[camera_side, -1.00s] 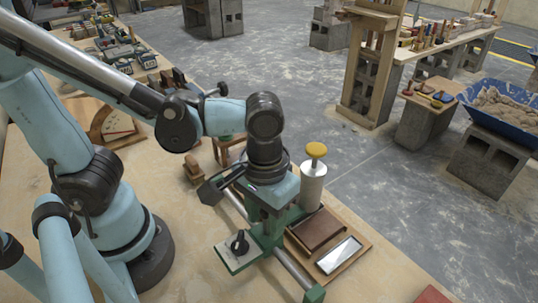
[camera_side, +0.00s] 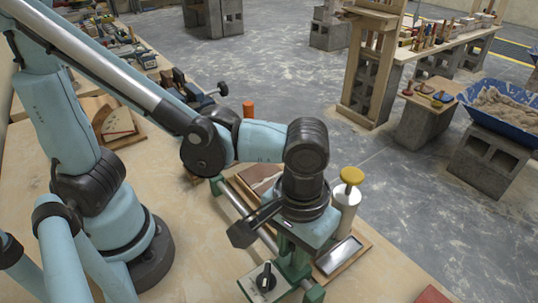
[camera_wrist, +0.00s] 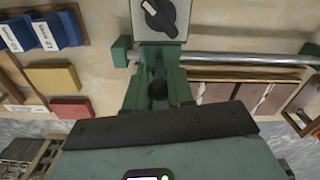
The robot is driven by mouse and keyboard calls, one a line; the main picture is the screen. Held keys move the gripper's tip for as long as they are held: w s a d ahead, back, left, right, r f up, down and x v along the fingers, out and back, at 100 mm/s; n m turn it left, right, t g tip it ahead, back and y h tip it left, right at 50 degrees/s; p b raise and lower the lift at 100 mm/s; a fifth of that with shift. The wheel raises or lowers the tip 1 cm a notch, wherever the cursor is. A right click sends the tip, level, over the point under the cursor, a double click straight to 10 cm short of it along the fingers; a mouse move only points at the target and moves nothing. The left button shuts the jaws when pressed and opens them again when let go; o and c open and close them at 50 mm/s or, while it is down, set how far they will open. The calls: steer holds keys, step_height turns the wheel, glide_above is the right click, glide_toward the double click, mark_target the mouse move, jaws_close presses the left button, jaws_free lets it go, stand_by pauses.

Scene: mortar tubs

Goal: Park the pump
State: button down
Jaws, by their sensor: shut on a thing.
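The carriage sits on a grey rail (camera_side: 236,203) with green end blocks. It is close to the near end block (camera_side: 315,294); the wrist view shows a short piece of rail between carriage and block (camera_wrist: 121,51). A pale plate with a black knob (camera_side: 264,279) sticks out from the carriage and shows in the wrist view (camera_wrist: 160,17). My gripper (camera_side: 292,236) is over the carriage, shut on its upper part.
A wooden tray with brown and pale panels (camera_side: 345,256) lies along the rail's right side. A wooden dial board (camera_side: 115,122) stands on the bench, with an orange cylinder (camera_side: 248,109) farther back.

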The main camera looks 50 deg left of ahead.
steer(key=shift+d, duration=1.1)
steer(key=c, duration=1)
jaws_free()
steer(key=shift+r, duration=0.1)
steer(key=shift+r, duration=0.25)
step_height(320, 180, up, 11)
steer(key=shift+r, duration=0.2)
